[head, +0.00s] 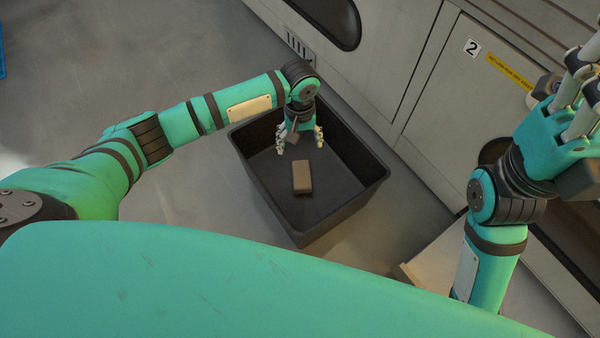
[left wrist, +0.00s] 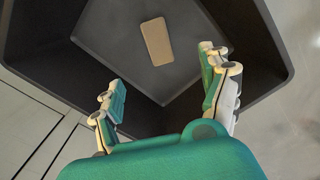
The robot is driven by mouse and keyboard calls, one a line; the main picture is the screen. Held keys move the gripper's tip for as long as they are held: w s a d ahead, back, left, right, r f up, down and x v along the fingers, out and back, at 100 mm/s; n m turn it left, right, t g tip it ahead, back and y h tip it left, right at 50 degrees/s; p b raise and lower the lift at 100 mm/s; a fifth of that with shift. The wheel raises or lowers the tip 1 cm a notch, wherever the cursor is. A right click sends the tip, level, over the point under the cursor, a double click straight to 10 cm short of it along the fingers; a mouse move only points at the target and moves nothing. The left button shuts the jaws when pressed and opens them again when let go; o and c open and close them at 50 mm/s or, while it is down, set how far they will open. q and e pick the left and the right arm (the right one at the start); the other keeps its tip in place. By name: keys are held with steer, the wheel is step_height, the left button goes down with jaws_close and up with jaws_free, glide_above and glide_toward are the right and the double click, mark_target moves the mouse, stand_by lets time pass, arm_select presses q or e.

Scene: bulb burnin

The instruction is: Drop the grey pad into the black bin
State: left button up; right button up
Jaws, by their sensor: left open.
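The black bin (head: 262,188) stands on the floor in front of my body. The grey pad, brownish grey in this light (head: 302,177), lies inside the bin, seemingly on its bottom. My left gripper (head: 300,144) is over the bin near its far side, open and empty, apart from the pad. In the left wrist view the pad (left wrist: 157,41) lies beyond the two spread fingers of the gripper (left wrist: 165,92), inside the bin walls (left wrist: 262,50). My right gripper (head: 580,95) is raised at the right edge of the head view, partly cut off; its fingertips do not show clearly.
A grey cabinet wall with a panel labelled 2 (head: 471,47) and a yellow label (head: 508,70) runs behind and right of the bin. A pale flat box or board (head: 435,264) lies right of the bin. The floor left of it is clear.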

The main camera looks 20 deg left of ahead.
arm_select(q)
step_height(320, 180, up, 8)
stand_by(0.6)
